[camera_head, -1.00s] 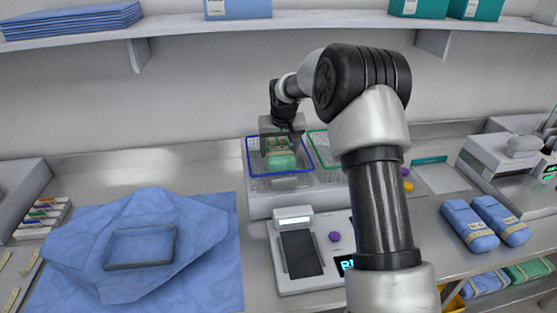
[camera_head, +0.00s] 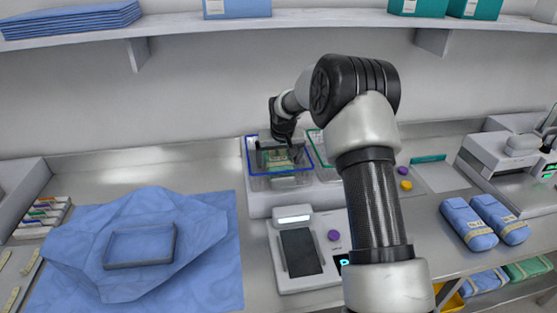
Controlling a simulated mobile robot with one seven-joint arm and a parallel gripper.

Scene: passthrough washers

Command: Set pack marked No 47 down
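My gripper (camera_head: 278,156) is over the blue-rimmed clear basket (camera_head: 307,150) on the white stand, its fingers reaching down inside the rim. A green pack (camera_head: 278,160) with a pale band sits between the fingers, and they look shut on it. The pack is low inside the basket, behind the front rim. I cannot tell whether it touches the basket floor. Its marking is too small to read, so I cannot confirm No 47.
A green-rimmed basket (camera_head: 322,147) stands right beside, partly behind my arm. In front are a device with a dark panel (camera_head: 299,252) and a purple button (camera_head: 333,235). Blue packs (camera_head: 468,224) lie right. A blue wrap with a tray frame (camera_head: 140,246) lies left.

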